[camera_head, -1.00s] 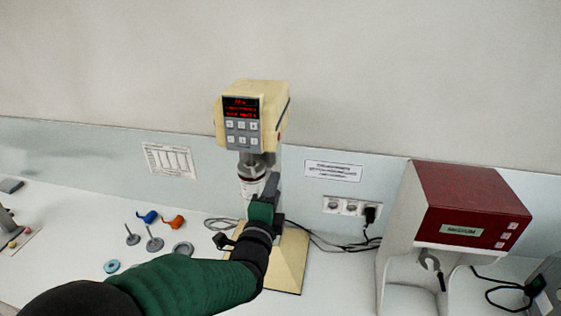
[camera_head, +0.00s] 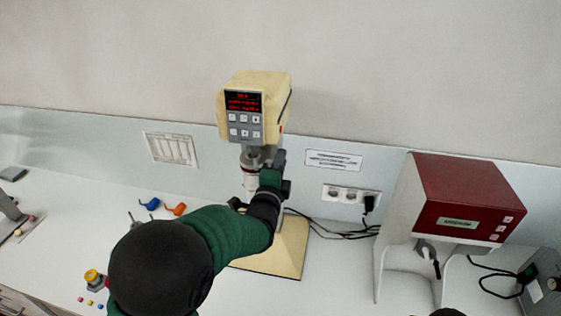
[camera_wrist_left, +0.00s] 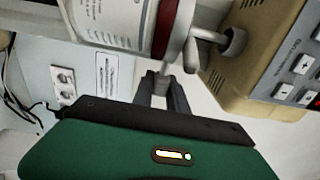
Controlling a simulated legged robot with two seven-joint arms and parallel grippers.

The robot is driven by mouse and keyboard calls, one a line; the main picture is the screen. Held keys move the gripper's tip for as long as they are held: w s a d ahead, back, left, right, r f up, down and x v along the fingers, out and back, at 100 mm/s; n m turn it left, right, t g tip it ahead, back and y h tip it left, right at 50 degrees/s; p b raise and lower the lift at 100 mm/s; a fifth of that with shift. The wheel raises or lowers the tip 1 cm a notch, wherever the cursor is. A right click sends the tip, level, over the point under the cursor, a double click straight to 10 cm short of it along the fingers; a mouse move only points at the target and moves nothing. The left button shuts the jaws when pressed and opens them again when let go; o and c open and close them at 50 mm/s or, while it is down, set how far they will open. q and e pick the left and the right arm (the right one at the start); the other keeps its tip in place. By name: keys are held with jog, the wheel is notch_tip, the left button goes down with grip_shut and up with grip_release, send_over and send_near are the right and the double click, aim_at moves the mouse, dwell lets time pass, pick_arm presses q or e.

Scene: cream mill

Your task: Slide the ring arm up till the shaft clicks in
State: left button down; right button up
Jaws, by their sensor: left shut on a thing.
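The cream mill (camera_head: 254,100) stands against the back wall, with a lit red display and keypad on its head. A white jar (camera_head: 249,182) hangs upright under the head; it shows larger in the left wrist view (camera_wrist_left: 110,20), with a dark red band. A grey shaft (camera_wrist_left: 205,36) runs from the jar's lid side to the round grey coupling (camera_wrist_left: 234,42) beside the head. My left gripper (camera_head: 268,178) is at the jar's right side. In the left wrist view its fingers (camera_wrist_left: 163,92) are shut on the thin ring arm (camera_wrist_left: 164,70). The fingers hide its end.
The mill's cream base (camera_head: 285,255) is below my left arm. A red-topped machine (camera_head: 465,195) stands at right, near sockets (camera_head: 350,193) and cables.

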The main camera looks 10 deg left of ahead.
pick_arm(q)
jog(key=shift+a, duration=0.2)
dwell(1.1)
jog(key=shift+a, duration=0.1)
notch_tip(320, 180, up, 4)
jog(key=shift+f+p, duration=0.25)
jog(key=shift+p, duration=0.4)
jog(key=shift+w+r, duration=0.1)
jog(key=shift+r, duration=0.2)
jog(key=c, duration=1.3)
grip_release()
jog(key=shift+a, duration=0.1)
jog(key=shift+f, duration=0.15)
